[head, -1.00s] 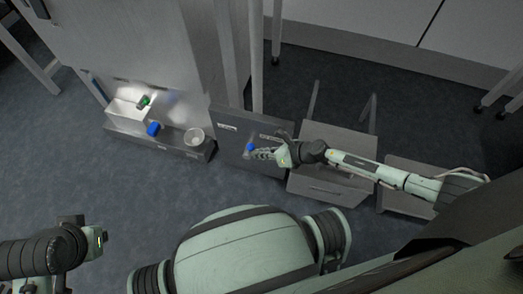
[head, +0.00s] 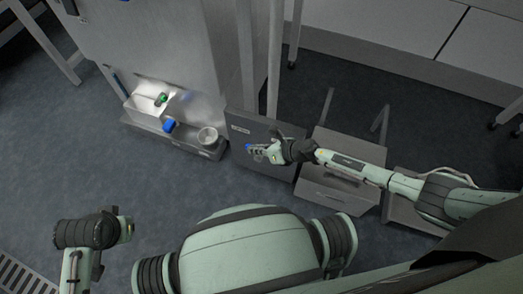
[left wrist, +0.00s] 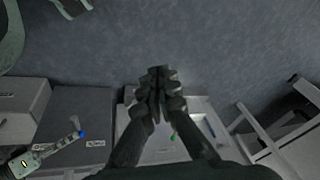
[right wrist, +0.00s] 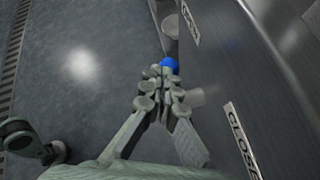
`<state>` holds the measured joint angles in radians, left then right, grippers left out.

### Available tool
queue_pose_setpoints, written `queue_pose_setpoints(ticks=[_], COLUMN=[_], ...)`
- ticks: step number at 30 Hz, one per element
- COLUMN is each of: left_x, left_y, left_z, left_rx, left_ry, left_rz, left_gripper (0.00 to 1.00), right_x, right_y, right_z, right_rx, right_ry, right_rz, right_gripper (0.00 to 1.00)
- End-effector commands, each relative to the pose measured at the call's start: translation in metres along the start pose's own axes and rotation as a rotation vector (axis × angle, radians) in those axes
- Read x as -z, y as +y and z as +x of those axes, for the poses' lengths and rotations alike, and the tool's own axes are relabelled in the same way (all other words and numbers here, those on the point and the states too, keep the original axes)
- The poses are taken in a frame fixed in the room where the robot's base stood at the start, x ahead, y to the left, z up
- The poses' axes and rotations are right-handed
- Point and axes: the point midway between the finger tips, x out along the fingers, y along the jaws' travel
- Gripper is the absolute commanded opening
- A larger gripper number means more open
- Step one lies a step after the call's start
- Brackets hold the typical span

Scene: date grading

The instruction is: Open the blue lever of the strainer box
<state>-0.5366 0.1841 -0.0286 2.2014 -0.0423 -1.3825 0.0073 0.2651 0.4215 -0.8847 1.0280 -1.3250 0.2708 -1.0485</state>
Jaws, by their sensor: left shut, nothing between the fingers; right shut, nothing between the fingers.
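The strainer box (head: 285,165) is a dark grey flat-faced box with a white label (head: 241,129) at its left. In the right wrist view a label reading CLOSE (right wrist: 241,140) shows on its face. The blue lever's knob (head: 249,148) is at the tips of my right gripper (head: 261,151). In the right wrist view the blue knob (right wrist: 169,65) sits just beyond the closed fingertips (right wrist: 160,78), touching or nearly so; the lever's shaft is hidden. My left gripper (left wrist: 158,88) is shut and empty, well away from the box.
Left of the box, a metal cabinet has a low ledge with a blue knob (head: 169,125), a green-topped item (head: 161,98) and a round bowl (head: 207,136). Grey drawer units (head: 335,185) stand right of the box. The floor in front is clear.

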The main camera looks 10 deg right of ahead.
Motion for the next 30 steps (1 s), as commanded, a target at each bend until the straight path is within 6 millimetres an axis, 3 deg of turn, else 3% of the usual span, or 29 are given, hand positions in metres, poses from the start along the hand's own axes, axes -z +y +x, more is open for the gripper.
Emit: queue_pose_setpoints(ticks=[12,30], left_x=[0.0,0.001], left_y=[-0.001,-0.004], left_z=[-0.008,-0.015], left_rx=[0.004,0.012], left_ry=[0.002,0.008], left_rz=[-0.001,0.002], left_gripper=[0.0,0.0], right_x=[-0.009,-0.012], right_y=[0.007,0.012], right_z=[0.021,0.029], right_rx=[0.001,-0.003], right_ry=[0.0,-0.003], right_rz=[0.0,0.0], right_gripper=[0.0,0.0])
